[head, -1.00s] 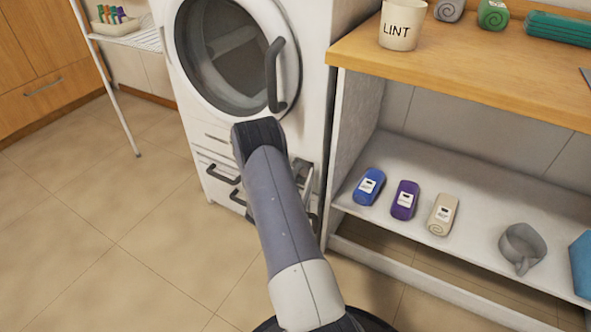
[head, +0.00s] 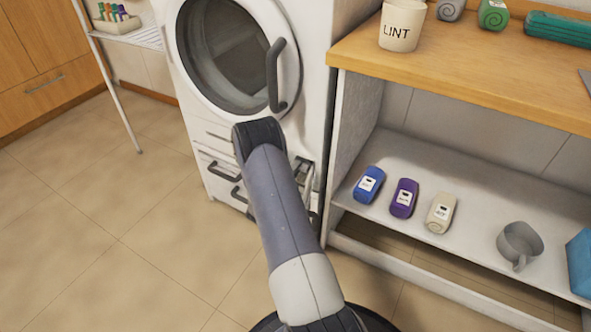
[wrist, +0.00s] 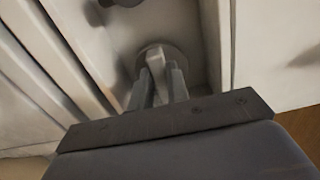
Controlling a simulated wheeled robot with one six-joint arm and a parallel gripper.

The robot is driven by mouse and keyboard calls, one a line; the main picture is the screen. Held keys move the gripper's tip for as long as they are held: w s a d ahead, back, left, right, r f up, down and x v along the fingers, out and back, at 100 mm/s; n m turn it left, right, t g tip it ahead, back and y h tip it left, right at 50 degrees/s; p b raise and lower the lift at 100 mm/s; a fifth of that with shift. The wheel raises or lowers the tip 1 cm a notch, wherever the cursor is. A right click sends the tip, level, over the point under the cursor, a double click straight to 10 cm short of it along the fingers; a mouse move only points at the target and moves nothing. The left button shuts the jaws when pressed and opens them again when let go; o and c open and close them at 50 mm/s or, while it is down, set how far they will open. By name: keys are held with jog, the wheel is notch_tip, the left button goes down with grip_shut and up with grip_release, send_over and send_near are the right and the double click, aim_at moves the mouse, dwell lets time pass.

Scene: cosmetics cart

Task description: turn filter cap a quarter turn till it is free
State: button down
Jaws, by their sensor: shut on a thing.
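The filter cap (wrist: 153,50) is a round grey disc with a raised grip bar, set in a pale recess in the wrist view. My gripper (wrist: 159,77) has its two grey fingers on either side of the bar and is shut on it. The bar stands nearly upright in the picture, leaning slightly. In the head view my arm hides the cap and the gripper tips. The white machine (head: 262,137) with its round glass door stands beyond my arm.
A dark round part (wrist: 122,2) sits above the cap in the recess, whose right wall is close to the fingers.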

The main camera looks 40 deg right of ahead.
dwell(0.3)
jog(key=c, duration=1.4)
grip_release()
jog(key=shift+o, duration=0.2)
jog(key=shift+a, duration=0.1)
jog(key=p+v, duration=0.2)
jog(key=v, duration=0.8)
jog(key=shift+s+a, duration=0.2)
jog(key=shift+a, duration=0.05)
jog(key=shift+f, duration=0.1)
jog(key=b+x, duration=0.2)
jog(key=x, duration=0.8)
jog(key=shift+w+d, duration=0.2)
jog(key=shift+d, duration=0.15)
